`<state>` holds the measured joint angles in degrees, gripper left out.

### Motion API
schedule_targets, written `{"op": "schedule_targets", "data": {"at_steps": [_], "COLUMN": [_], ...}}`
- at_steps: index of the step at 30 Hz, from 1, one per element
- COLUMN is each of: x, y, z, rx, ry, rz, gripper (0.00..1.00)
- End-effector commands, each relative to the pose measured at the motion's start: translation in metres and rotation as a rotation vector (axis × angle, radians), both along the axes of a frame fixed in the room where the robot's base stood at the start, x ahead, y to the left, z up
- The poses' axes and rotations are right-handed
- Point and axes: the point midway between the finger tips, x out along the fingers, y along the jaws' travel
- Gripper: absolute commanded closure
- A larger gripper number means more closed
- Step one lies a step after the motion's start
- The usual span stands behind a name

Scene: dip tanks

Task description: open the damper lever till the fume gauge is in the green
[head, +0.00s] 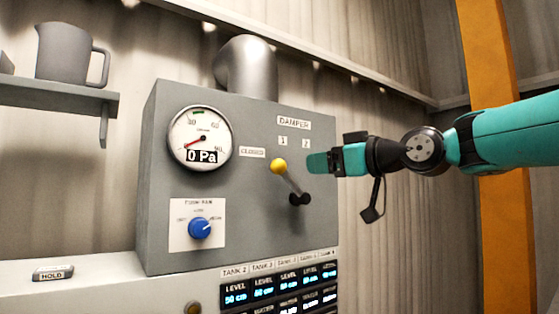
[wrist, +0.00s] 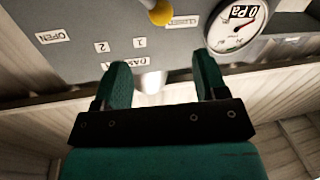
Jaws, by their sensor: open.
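The damper lever (head: 290,181) is a dark rod with a yellow ball knob, on the grey panel. It leans up and left, its knob (head: 278,166) near the CLOSED label (head: 252,152). The fume gauge (head: 200,138) is a round white dial with a red needle and a readout of 0 Pa. A short green band shows at its top, away from the needle. My gripper (head: 318,163) is right of the knob and apart from it. In the wrist view my gripper (wrist: 160,82) is open and empty, with the knob (wrist: 161,13) beyond the fingertips.
A blue fan knob (head: 200,228) sits below the gauge. Tank level displays (head: 280,289) line the lower console. A shelf (head: 60,97) with a grey jug (head: 70,53) is at the left, and an orange post (head: 505,220) stands at the right.

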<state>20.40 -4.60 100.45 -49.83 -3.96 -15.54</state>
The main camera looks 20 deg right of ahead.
Motion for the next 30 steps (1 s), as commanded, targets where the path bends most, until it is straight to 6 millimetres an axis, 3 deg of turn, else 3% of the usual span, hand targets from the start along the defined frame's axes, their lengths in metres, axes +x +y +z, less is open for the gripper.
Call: {"op": "schedule_targets", "data": {"at_steps": [9,15,21,30], "x": [0.065,0.096,0.111,0.114], "y": [0.039,0.055,0.063,0.064], "z": [0.004,0.003,0.001,-0.001], "rx": [0.0,-0.002,-0.001,0.0], "ry": [0.007,0.005,0.003,0.003], "rz": [0.005,0.001,-0.001,-0.002], "gripper": [0.34,0.34,0.34,0.34]}}
